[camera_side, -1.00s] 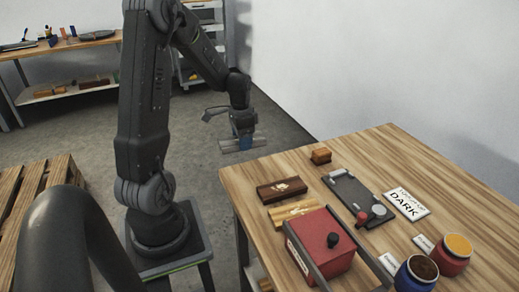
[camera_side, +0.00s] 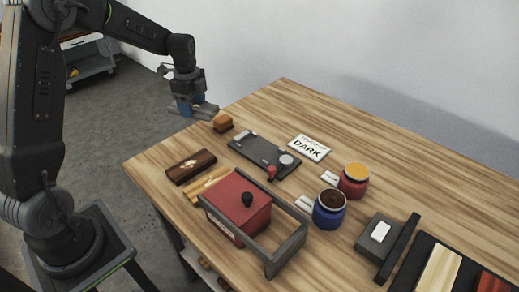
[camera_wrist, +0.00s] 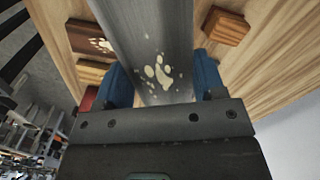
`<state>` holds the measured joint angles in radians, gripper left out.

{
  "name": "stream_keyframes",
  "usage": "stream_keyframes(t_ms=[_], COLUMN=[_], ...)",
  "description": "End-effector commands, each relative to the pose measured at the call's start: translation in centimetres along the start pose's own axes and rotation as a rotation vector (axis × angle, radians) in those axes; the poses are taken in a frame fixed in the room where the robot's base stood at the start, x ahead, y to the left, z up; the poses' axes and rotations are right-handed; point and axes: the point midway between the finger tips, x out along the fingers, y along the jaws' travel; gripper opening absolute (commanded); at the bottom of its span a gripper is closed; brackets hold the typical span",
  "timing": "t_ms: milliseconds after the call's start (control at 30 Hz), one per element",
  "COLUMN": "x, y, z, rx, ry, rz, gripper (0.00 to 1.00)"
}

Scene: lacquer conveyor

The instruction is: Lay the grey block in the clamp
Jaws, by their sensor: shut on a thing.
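My gripper (camera_side: 189,106) is shut on the grey block (camera_side: 207,111), above the table's far left edge. In the wrist view, the block (camera_wrist: 148,35) is a long grey bar with a pale paw-print mark, gripped between the blue fingers (camera_wrist: 162,82). What looks like the clamp (camera_side: 258,149) is a flat dark plate with a raised end, a red knob (camera_side: 271,171) and a round grey disc (camera_side: 286,160). It lies on the table to the right of my gripper, and nothing lies on its flat part.
An orange-brown wooden block (camera_side: 223,123) sits close to my gripper. A dark brown block with a paw mark (camera_side: 190,166), light wood strips (camera_side: 207,183) and a red box (camera_side: 238,202) are nearer. The back of the table is clear.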

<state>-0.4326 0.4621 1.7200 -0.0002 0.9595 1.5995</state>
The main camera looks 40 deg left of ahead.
Motion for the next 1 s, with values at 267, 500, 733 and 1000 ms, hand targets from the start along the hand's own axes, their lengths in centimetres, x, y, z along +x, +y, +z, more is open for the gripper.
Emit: stream_keyframes(t_ms=[267,500,733,1000], x=[-0.1,1.6,4.6,6.7], y=[-1.8,-2.1,-2.5,-2.9], z=[-7.5,-11.1,-16.1,-19.6], rx=[0.367,0.414,0.410,0.405], ry=[0.000,0.000,0.000,0.000], rz=[0.001,0.002,0.002,-0.001], gripper=[0.37,0.37,0.37,0.37])
